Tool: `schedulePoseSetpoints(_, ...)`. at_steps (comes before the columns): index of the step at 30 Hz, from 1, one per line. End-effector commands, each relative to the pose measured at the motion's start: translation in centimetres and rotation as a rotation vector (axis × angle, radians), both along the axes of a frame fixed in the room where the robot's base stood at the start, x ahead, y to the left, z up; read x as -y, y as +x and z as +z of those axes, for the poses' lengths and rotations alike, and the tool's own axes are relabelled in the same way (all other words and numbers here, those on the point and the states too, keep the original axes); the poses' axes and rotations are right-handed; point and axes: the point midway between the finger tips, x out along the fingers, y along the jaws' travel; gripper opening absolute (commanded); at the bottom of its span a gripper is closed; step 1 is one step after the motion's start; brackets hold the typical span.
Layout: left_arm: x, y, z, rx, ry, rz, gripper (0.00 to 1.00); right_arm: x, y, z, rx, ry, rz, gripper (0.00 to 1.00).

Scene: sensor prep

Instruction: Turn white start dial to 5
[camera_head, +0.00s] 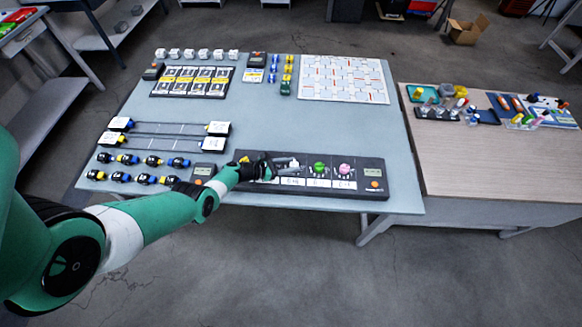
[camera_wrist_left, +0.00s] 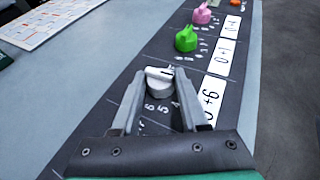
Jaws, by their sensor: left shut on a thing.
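The white start dial (camera_wrist_left: 158,84) sits on the black dial panel (camera_wrist_left: 105,125) in the left wrist view, between the fingers of my left gripper (camera_wrist_left: 160,100). The gripper is shut on the dial, with one finger on each side. Printed digits show on the panel close to the dial, partly between the fingers. My right gripper is not in view.
A green dial (camera_head: 319,168) and a pink dial (camera_head: 345,169) stand to the right on the panel, with an orange button (camera_head: 374,184) at its end. White cards lie along the panel's front. A gridded board (camera_head: 343,79) lies behind. The table's middle is clear.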

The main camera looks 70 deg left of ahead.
Motion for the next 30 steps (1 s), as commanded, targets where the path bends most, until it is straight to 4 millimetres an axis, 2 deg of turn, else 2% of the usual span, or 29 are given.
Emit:
schedulePoseSetpoints(17, -0.06, 0.04, 0.29, 0.004, -0.002, -0.046, 0.00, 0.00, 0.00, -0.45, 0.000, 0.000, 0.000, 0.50)
schedulePoseSetpoints(18, -0.06, 0.04, 0.29, 0.004, -0.002, -0.046, 0.47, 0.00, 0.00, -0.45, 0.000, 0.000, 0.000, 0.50)
schedulePoseSetpoints(21, -0.05, 0.02, 0.24, 0.003, -0.002, -0.046, 0.65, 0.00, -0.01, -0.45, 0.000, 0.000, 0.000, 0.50)
schedulePoseSetpoints(23, -0.05, 0.01, 0.20, 0.002, -0.001, -0.045, 0.73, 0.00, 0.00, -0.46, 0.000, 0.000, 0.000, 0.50)
schedulePoseSetpoints(30, -0.03, -0.03, 0.11, 0.000, -0.002, -0.045, 0.73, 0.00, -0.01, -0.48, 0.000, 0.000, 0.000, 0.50)
